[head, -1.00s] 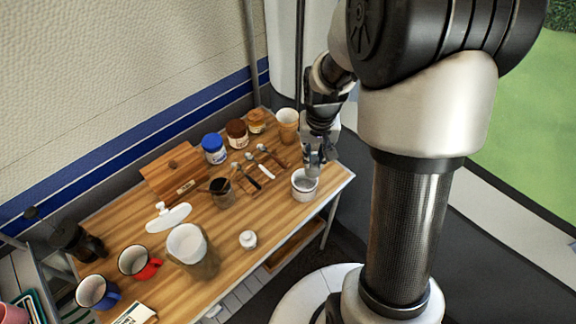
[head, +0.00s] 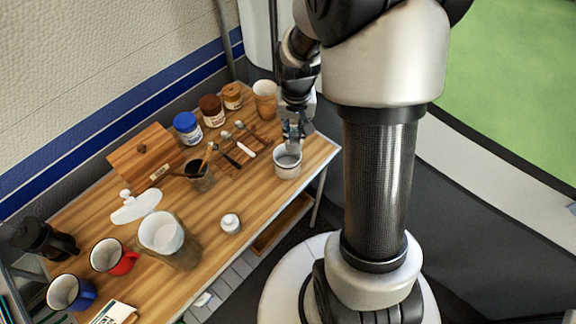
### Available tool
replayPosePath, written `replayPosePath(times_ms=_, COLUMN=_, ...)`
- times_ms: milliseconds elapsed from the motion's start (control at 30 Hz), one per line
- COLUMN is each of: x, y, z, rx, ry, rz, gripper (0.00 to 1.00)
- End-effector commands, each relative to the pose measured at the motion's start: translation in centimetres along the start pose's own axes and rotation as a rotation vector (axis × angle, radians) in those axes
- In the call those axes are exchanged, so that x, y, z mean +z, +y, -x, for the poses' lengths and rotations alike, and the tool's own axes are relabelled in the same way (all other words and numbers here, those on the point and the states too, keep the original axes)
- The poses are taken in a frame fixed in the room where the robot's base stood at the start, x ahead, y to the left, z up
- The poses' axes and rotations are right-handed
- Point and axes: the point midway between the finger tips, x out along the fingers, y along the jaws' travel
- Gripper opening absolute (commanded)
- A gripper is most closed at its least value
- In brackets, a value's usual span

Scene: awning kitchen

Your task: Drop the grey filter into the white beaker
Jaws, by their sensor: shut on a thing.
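My gripper (head: 293,138) is at the back right of the wooden table, just above a small white cup-like vessel (head: 287,170). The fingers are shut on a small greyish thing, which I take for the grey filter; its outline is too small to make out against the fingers. The small vessel stands upright, with a grey inside. Whether the fingertips touch its rim I cannot tell. A larger white beaker-shaped vessel (head: 162,233) stands upright and open near the front of the table. Which of the two vessels is the white beaker is unclear.
A blue-lidded jar (head: 188,128), brown-lidded jar (head: 212,111), orange-lidded jar (head: 232,96) and tan cup (head: 264,100) line the back. Utensils (head: 228,156), a dark-filled glass (head: 199,177), a small white jar (head: 230,224) and red (head: 112,257) and blue (head: 72,293) mugs share the table.

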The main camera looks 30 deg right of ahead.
Motion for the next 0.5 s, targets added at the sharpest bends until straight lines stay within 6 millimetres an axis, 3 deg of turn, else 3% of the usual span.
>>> replayPosePath(times_ms=200, x=-0.03, y=-0.01, z=0.04, rx=0.000, ry=0.001, rz=0.000, gripper=0.00)
replayPosePath(times_ms=233, x=-0.03, y=-0.01, z=0.04, rx=0.000, ry=0.001, rz=0.000, gripper=0.19)
replayPosePath(times_ms=500, x=-0.02, y=0.00, z=0.03, rx=0.000, ry=0.001, rz=0.000, gripper=0.37)
